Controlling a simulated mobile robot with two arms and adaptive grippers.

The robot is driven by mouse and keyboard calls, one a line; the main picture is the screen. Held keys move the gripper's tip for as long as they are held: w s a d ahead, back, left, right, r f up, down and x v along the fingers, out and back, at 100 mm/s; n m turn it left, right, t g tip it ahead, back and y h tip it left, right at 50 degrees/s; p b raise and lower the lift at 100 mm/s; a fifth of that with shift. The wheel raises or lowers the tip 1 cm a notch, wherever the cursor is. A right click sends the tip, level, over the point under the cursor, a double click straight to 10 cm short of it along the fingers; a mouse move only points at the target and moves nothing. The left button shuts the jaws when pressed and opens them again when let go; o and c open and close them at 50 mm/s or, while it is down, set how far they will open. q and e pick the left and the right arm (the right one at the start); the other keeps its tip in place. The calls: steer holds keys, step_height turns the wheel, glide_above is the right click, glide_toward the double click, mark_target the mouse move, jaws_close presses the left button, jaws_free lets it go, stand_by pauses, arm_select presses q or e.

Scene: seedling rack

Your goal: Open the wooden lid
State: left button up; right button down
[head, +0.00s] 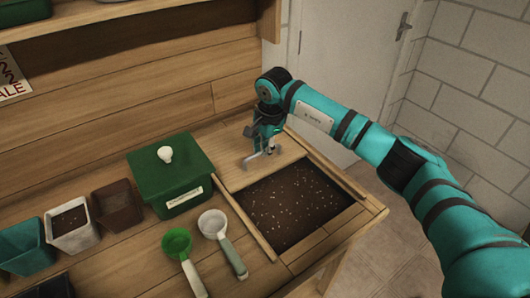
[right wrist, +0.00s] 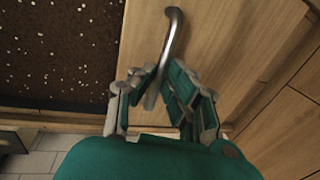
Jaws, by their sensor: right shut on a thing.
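The wooden lid (head: 232,173) lies at the back of a soil bin set in the bench; it covers the back part, and dark soil (head: 295,203) shows in front of it. My right gripper (head: 260,150) is over the lid, shut on its metal handle (head: 252,158). In the right wrist view the fingers (right wrist: 160,92) close around one end of the curved handle (right wrist: 173,35), with the lid (right wrist: 212,40) behind and soil (right wrist: 55,50) at the left. My left gripper is not in view.
A green box with a white knob (head: 168,172) stands left of the bin. A green scoop (head: 180,255) and a white scoop (head: 222,240) lie in front of it. Several pots, including a white one (head: 72,238), stand at the left. A wooden back panel (head: 130,110) rises behind.

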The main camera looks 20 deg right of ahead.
steer(key=shift+w+f, duration=0.1)
steer(key=shift+w, duration=0.05)
steer(key=c, duration=1.4)
jaws_free()
steer(key=shift+r, duration=0.25)
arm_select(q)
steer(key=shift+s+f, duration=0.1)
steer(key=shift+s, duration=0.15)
arm_select(e)
steer(key=r, duration=0.3)
steer(key=s+r, duration=0.1)
steer(key=r, duration=0.3)
steer(key=s+r, duration=0.1)
steer(key=r, duration=0.3)
steer(key=shift+s+d+r, duration=0.2)
steer(key=shift+d+r, duration=0.05)
steer(key=shift+d, duration=0.1)
